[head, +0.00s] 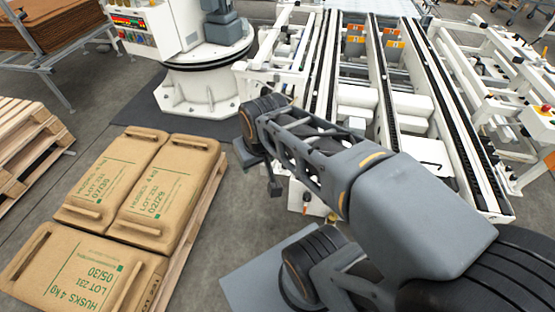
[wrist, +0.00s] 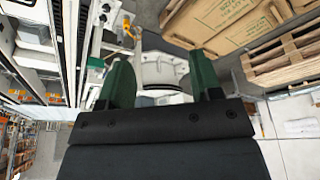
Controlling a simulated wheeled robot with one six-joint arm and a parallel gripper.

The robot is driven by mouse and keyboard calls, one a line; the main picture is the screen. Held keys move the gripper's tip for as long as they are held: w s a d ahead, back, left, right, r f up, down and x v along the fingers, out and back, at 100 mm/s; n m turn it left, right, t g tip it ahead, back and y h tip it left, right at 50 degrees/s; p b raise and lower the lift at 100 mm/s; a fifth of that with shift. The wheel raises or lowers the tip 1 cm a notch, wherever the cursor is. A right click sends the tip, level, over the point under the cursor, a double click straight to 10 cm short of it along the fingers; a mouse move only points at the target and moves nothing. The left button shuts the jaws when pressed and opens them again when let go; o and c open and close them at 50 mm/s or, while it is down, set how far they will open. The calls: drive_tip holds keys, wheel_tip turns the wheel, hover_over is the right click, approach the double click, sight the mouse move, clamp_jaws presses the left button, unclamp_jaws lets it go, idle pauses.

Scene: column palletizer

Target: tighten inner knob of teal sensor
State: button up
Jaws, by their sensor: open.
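My gripper (wrist: 160,72) shows in the wrist view as two dark green fingers, spread wide apart with nothing between them. Beyond the gap is the round white base of a machine (wrist: 163,71). A small yellow-orange part (wrist: 129,26) shows beyond the left finger in the wrist view, too small to identify. In the head view my arm reaches across the middle toward the conveyor's near left corner, and my gripper cannot be made out clearly there.
The white roller conveyor (head: 383,110) with dark chain tracks fills the back right. A white column base (head: 200,90) stands at the back. Tan husk sacks (head: 168,190) lie on a pallet at left, with stacked empty pallets (head: 25,150) beyond. Grey floor is open between sacks and column.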

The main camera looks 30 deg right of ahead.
drive_tip(key=w+d+f+m+h+b, duration=0.1)
drive_tip(key=w+d+f+m+b, duration=0.1)
drive_tip(key=w+d+f+b, duration=0.95)
drive_tip(key=w+d+f+m+b, duration=0.2)
drive_tip(key=w+d+f+b, duration=0.5)
drive_tip(key=d+f+b, duration=0.75)
drive_tip(key=shift+t, duration=0.3)
drive_tip(key=b+x, duration=0.3)
drive_tip(key=x, duration=0.1)
drive_tip(key=a+b+x, duration=0.1)
drive_tip(key=b+x, duration=0.1)
drive_tip(key=x, duration=0.2)
drive_tip(key=b+x, duration=0.3)
drive_tip(key=x, duration=0.1)
drive_tip(key=shift+w+a+f+b, duration=0.15)
drive_tip(key=shift+a+f+b, duration=0.1)
drive_tip(key=shift+b, duration=0.05)
drive_tip(key=shift+b+x, duration=0.3)
drive_tip(key=shift+x, duration=0.65)
drive_tip(key=shift+c, duration=0.3)
drive_tip(key=c, duration=0.9)
drive_tip(key=shift+h, duration=0.3)
